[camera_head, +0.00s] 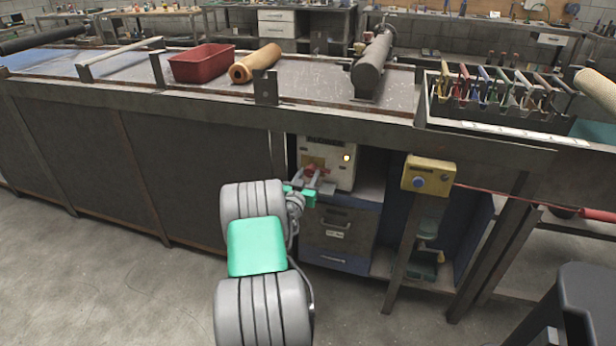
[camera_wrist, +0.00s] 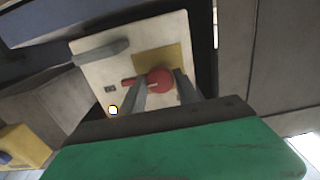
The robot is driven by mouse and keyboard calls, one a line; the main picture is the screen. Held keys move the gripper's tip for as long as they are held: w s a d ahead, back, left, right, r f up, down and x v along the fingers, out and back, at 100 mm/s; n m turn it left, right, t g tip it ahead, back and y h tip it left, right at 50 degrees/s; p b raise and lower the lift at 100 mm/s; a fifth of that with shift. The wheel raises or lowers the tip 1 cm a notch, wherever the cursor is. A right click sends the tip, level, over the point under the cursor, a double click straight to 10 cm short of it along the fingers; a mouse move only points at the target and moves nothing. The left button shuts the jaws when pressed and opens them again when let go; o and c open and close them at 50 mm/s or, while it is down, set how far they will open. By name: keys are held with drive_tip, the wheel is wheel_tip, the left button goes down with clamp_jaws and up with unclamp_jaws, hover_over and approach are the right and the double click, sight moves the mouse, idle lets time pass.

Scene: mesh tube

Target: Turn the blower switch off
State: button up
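The blower switch is a red rotary knob (camera_wrist: 159,80) with a short handle pointing left in the wrist view, on a yellow plate (camera_wrist: 172,57). It also shows in the head view (camera_head: 311,169). It sits on the front of a pale control box (camera_head: 341,176) under the bench. A small lamp (camera_head: 346,158) on the box is lit, also in the wrist view (camera_wrist: 113,109). My gripper (camera_wrist: 162,82) is at the knob, its two fingers apart on either side of it. I cannot tell whether they touch it.
The bench edge (camera_head: 330,128) runs above the box. Drawers (camera_head: 339,233) are below it. A yellow box with a blue button (camera_head: 430,176) stands on a post to the right. A grey bar-shaped handle (camera_wrist: 101,52) sticks out from the panel near the knob.

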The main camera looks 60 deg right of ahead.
drive_tip(key=shift+a, duration=0.1)
clamp_jaws()
drive_tip(key=shift+n, duration=0.4)
drive_tip(key=n+b, duration=0.1)
drive_tip(key=n, duration=0.2)
drive_tip(key=shift+n, duration=0.4)
drive_tip(key=n, duration=0.4)
drive_tip(key=shift+r+n, duration=0.15)
drive_tip(key=shift+n, duration=0.15)
drive_tip(key=n, duration=0.4)
drive_tip(key=shift+p, duration=0.3)
drive_tip(key=n+p, duration=0.1)
drive_tip(key=n, duration=0.3)
drive_tip(key=shift+n, duration=0.3)
